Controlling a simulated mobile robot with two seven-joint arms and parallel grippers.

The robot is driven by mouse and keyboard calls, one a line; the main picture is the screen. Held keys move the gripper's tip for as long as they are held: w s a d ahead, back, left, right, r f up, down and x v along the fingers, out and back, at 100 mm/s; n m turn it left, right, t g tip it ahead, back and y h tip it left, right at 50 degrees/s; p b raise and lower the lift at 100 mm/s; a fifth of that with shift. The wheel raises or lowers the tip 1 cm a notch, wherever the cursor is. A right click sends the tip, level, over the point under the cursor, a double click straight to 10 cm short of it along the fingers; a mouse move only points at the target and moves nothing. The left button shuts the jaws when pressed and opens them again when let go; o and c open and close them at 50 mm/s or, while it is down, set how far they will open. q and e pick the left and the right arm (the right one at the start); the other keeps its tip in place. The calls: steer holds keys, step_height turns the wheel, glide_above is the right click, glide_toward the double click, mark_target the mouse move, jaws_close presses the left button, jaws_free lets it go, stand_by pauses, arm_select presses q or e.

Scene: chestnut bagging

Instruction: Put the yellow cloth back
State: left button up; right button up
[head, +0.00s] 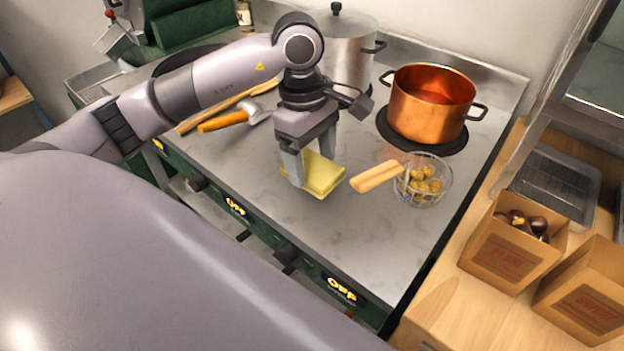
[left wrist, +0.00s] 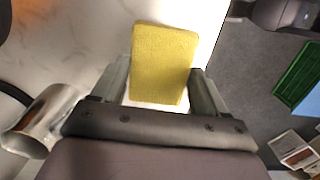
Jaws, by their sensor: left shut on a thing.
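The yellow cloth (head: 325,175) is a flat folded rectangle over the front middle of the metal stovetop. My left gripper (head: 307,172) points down and is shut on the cloth. In the left wrist view the cloth (left wrist: 165,62) sits between the two fingers (left wrist: 161,88) and sticks out past their tips. I cannot tell whether the cloth touches the stovetop or is just above it. My right gripper is not in view.
A wire basket (head: 423,182) of chestnuts with a wooden handle lies right of the cloth. A copper pot (head: 432,104) and a steel pot (head: 345,47) stand behind. An orange-handled tool (head: 226,120) lies left. Cardboard boxes (head: 508,252) stand on the wooden counter (head: 450,302). The front stovetop is clear.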

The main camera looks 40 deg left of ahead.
mark_target(312, 181)
arm_select(q)
step_height(312, 181, down, 6)
steer(key=shift+r, duration=0.1)
steer(key=o, duration=0.9)
steer(key=shift+o, duration=0.2)
steer(key=r, duration=0.4)
steer(key=a+r, duration=0.1)
steer(key=r, duration=0.7)
steer(key=shift+a+b, duration=0.2)
steer(key=shift+b, duration=0.15)
